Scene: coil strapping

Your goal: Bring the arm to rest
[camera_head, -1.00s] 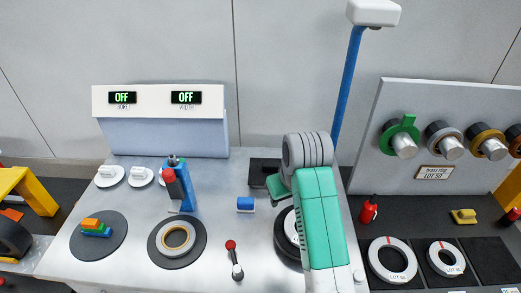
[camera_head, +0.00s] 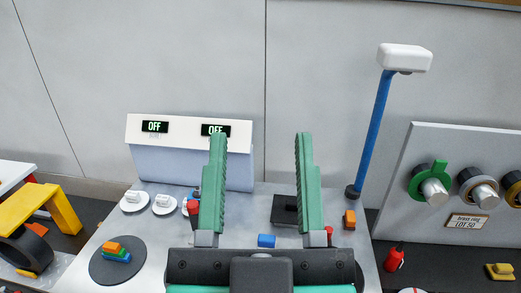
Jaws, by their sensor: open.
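My gripper (camera_head: 260,185) is in front of the camera, with its two green ribbed fingers pointing up and spread wide apart. Nothing is between the fingertips but the view of the grey wall behind. The dark gripper body (camera_head: 262,268) covers the lower middle of the view and hides part of the metal table (camera_head: 165,245).
A console with two OFF displays (camera_head: 190,150) stands at the back left. A blue lamp post (camera_head: 371,125) rises at the right. A small blue block (camera_head: 266,241), an orange block (camera_head: 349,219) and stacked coloured bricks (camera_head: 116,252) lie on the table. A ring rack (camera_head: 470,170) is at right.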

